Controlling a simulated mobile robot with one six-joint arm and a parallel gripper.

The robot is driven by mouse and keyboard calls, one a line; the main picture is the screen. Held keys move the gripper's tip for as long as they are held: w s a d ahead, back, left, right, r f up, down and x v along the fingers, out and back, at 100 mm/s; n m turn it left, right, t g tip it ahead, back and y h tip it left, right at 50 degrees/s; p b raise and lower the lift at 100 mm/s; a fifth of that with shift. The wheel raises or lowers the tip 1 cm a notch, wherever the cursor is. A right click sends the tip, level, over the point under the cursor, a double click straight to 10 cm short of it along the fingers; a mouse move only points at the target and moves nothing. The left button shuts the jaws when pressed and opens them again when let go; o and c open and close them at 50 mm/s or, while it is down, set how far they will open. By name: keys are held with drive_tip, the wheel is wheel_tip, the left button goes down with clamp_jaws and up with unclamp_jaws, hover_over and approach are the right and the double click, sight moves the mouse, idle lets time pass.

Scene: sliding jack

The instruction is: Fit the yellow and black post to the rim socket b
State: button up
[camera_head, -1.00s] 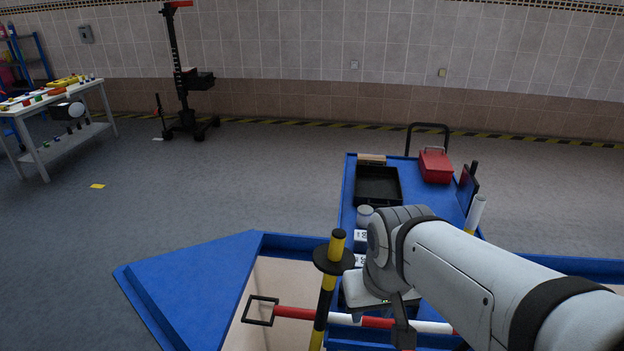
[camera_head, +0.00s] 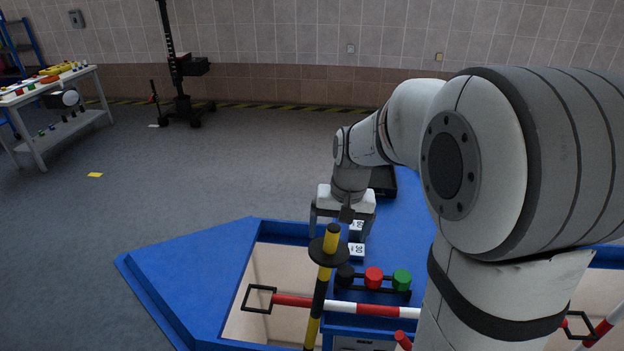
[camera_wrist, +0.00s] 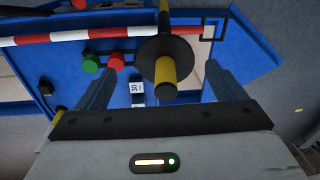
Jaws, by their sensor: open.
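The yellow and black post (camera_head: 318,300) stands nearly upright, slightly tilted, at the front of the blue frame, with a black disc collar (camera_head: 328,251) below its yellow top. Its lower end is cut off in the head view. My gripper (camera_head: 342,218) is open and empty, pointing down behind and just above the post's top. In the wrist view the post's yellow end (camera_wrist: 166,91) and collar show between the two spread fingers (camera_wrist: 160,76), touching neither as far as I can tell. I cannot pick out rim socket b.
Black, red and green knobs (camera_head: 373,278) and white blocks marked 30 (camera_head: 356,251) sit nearby. A black tray (camera_head: 383,181) is partly hidden by my arm.

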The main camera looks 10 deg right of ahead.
sight(333, 231)
drive_tip(key=shift+o, duration=0.9)
drive_tip(key=shift+m, duration=0.4)
drive_tip(key=w, duration=0.1)
drive_tip(key=w+f, duration=0.1)
drive_tip(key=w, duration=0.2)
drive_tip(key=shift+w+d+f+p, duration=0.2)
drive_tip(key=shift+w+f+p, duration=0.1)
drive_tip(key=shift+p, duration=0.1)
drive_tip(key=shift+w+f, duration=0.1)
drive_tip(key=shift+f, duration=0.15)
drive_tip(key=f, duration=0.5)
drive_tip(key=a+f, duration=0.1)
drive_tip(key=f, duration=0.1)
drive_tip(key=shift+w+f, duration=0.1)
drive_tip(key=shift+f, duration=0.1)
drive_tip(key=shift+d, duration=0.1)
drive_tip(key=shift+c, duration=0.2)
drive_tip(key=shift+r, duration=0.1)
drive_tip(key=c, duration=1.3)
drive_tip(key=shift+o, duration=0.2)
drive_tip(key=shift+p, duration=0.3)
drive_tip(key=shift+r+p, duration=0.4)
drive_tip(key=shift+r, duration=0.25)
